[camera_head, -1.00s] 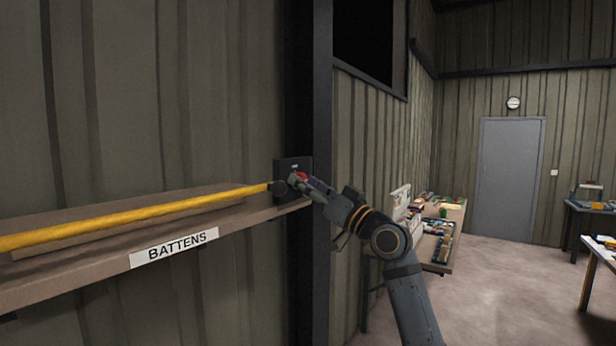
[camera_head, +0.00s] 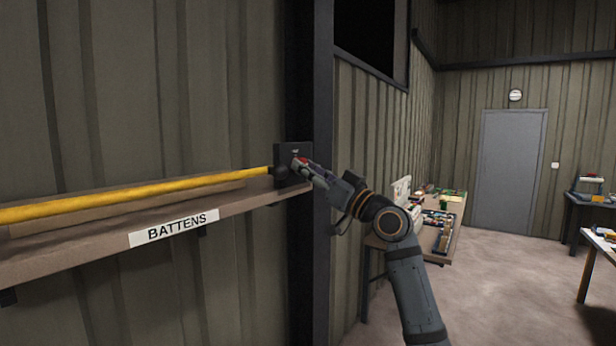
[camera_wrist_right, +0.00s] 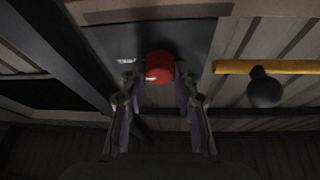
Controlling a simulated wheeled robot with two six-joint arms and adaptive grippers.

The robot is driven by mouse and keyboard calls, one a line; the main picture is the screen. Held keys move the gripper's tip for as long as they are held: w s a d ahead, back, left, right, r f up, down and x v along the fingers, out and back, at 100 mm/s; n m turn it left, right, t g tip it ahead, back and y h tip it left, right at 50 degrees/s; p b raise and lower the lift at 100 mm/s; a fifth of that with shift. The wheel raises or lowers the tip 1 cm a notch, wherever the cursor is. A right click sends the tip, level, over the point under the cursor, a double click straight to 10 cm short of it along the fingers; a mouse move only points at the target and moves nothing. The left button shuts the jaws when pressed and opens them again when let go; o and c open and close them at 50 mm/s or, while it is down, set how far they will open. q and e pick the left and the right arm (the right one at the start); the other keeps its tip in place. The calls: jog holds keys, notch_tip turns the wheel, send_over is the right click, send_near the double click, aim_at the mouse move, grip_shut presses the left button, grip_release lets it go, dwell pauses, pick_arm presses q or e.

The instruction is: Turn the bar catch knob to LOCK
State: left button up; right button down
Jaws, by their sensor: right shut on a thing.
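The bar catch knob (camera_wrist_right: 160,66) is red and sits on a dark plate (camera_head: 283,152) fixed to the dark post. My right gripper (camera_head: 301,164) is at the plate, shut on the knob. In the right wrist view its two fingers (camera_wrist_right: 157,92) stand on either side of the knob. In the head view the fingers hide most of the knob, and I cannot read which mark it points to. My left gripper is not in view.
A wooden shelf labelled BATTENS (camera_head: 174,228) juts from the wall at the left. A bench with several items (camera_head: 438,260) stands behind my right arm. A grey door (camera_head: 508,170) is at the back.

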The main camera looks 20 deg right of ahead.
jog(key=shift+w+d+r+n+g+y+b, duration=0.1)
jog(key=shift+n+g+y+b, duration=0.95)
jog(key=shift+n, duration=2.75)
jog(key=shift+w+d+r+n+g+y+p, duration=0.15)
jog(key=shift+n+g+y, duration=0.35)
jog(key=shift+n+g, duration=2.4)
jog(key=shift+d+n+g+y+b, duration=0.1)
jog(key=shift+n+g+y+b, duration=0.4)
jog(key=shift+n, duration=4.2)
jog(key=shift+f, duration=0.1)
jog(key=c, duration=1)
grip_release()
jog(key=shift+d, duration=0.1)
jog(key=v, duration=1.2)
